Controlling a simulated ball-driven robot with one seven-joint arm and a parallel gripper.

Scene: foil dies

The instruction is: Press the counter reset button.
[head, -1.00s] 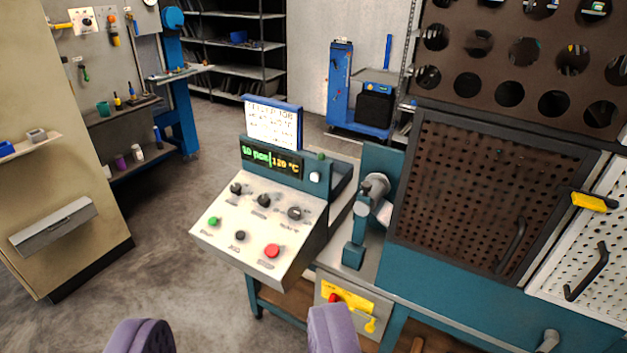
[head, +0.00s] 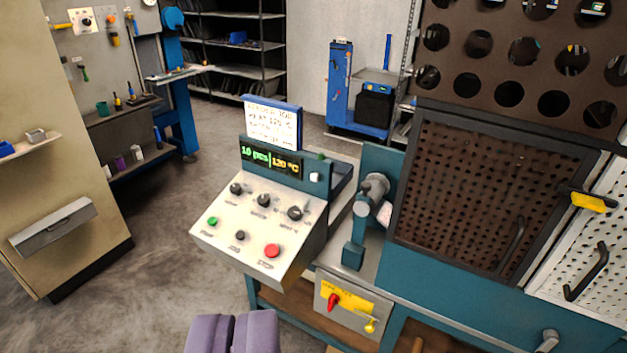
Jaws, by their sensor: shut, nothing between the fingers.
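The control box has a sloped white panel (head: 255,222) and a display (head: 270,160) reading "10 pcs" in green and "120 °C" in yellow. A small white button (head: 315,177) sits right of the display. The panel carries a green button (head: 213,221), a small black button (head: 240,235), a red button (head: 272,250) and three black knobs (head: 263,200). The labels are too small to read, so I cannot tell from them which is the counter reset. My gripper (head: 233,322) is shut and empty, its purple fingers together at the bottom, below the panel in the picture and apart from it.
A card (head: 272,124) stands on top of the box. Right of it are a teal machine with a grey spindle (head: 375,187) and a brown perforated door (head: 480,190). A yellow plate with a red switch (head: 335,300) is below. Open floor (head: 165,235) lies left.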

